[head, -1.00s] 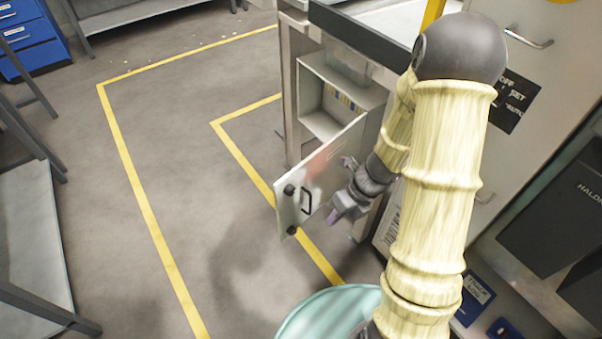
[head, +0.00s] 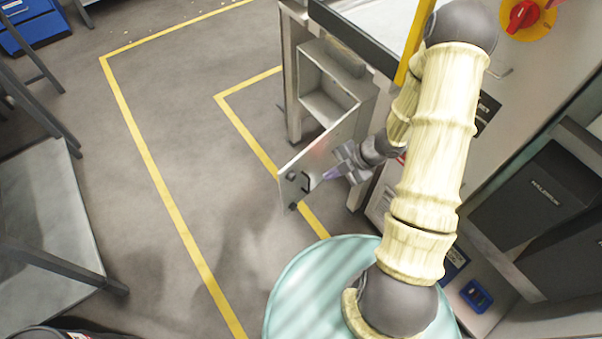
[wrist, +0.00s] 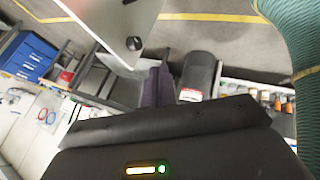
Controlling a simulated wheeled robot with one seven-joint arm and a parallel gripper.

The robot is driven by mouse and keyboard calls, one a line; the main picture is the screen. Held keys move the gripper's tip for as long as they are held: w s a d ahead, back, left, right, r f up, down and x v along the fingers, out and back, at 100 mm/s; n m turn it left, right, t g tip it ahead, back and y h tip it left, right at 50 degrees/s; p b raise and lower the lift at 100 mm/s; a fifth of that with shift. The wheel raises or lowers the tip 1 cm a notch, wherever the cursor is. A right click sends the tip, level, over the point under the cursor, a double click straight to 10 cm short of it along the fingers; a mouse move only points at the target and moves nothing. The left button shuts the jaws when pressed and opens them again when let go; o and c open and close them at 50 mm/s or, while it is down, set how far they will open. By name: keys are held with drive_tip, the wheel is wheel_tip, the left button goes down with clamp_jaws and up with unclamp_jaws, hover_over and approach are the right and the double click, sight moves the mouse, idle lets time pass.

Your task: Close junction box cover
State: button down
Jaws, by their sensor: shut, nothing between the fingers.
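The junction box (head: 318,104) is an open grey box beneath the bench. Its cover (head: 333,143) is a pale metal panel that stands swung open toward me. It has a black handle (head: 306,182) and dark round knobs near its free edge. My gripper (head: 328,174) is shut and empty. It points left at the cover close to the handle, on the right side of the panel; I cannot tell whether it touches. In the wrist view the purple fingers (wrist: 160,80) are together, and the cover (wrist: 112,22) with one knob (wrist: 134,43) shows just beyond them.
A round teal surface (head: 300,290) is at the bottom. A tall cabinet with a red rotary switch (head: 523,15) rises at right. Yellow floor lines (head: 150,165) cross open floor at left. A grey table (head: 50,220) stands at far left.

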drive_tip(key=w+a+f, duration=0.4)
drive_tip(key=a+f, duration=0.4)
drive_tip(key=shift+a+b, duration=0.25)
drive_tip(key=shift+b, duration=0.15)
drive_tip(key=shift+w, duration=0.1)
idle(0.4)
